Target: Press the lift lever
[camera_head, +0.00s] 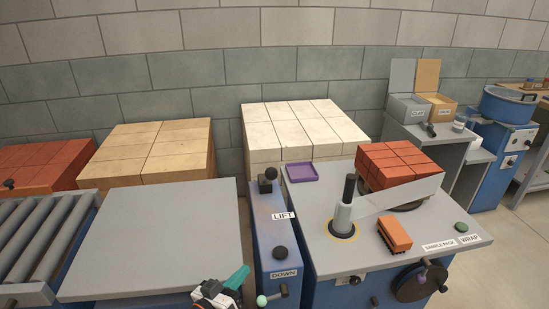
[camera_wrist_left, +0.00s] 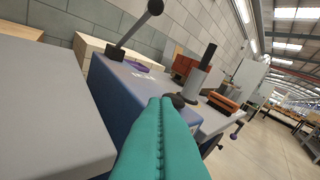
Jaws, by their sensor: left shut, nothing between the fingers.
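The lift lever (camera_head: 270,174) has a black ball knob and a dark base at the far end of a narrow blue console, by the LIFT label (camera_head: 284,216). In the left wrist view the lever (camera_wrist_left: 135,29) leans up and to the right on its grey rod. My left gripper (camera_head: 241,273) has teal fingers, shut and empty, near the front of the console and well short of the lever. In the left wrist view its fingers (camera_wrist_left: 162,104) point toward the console, apart from the lever. My right gripper is not in view.
A black DOWN button (camera_head: 280,252) sits at the console's front. A grey table (camera_head: 155,240) lies left. Brick stacks stand behind.

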